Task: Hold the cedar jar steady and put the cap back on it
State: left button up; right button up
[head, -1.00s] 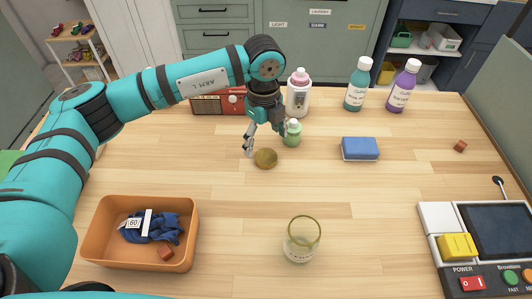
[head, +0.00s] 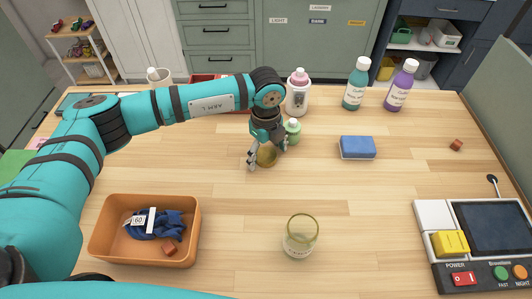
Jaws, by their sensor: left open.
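The cedar jar (head: 300,237) is a clear glass jar with a pale label, standing upright and uncapped at the front middle of the table. The cap (head: 266,156) is a round golden-brown disc lying on the table behind and left of the jar. My left gripper (head: 267,160) is open above the cap, with a finger on either side of it and part of the cap hidden. I cannot tell whether the fingers touch it. My right gripper is not in view.
A small green bottle (head: 292,131) stands close behind my left gripper. A blue sponge (head: 357,147) lies to the right. An orange bin (head: 107,234) is at front left, a control panel (head: 439,276) at front right. The table around the jar is clear.

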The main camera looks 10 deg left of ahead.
aim_at(265, 157)
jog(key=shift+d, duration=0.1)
pick_arm(q)
jog(key=shift+c, duration=0.7)
jog(key=c, duration=0.7)
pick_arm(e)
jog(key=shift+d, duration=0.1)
pick_arm(q)
jog(key=shift+r, duration=0.2)
jog(key=shift+c, duration=0.2)
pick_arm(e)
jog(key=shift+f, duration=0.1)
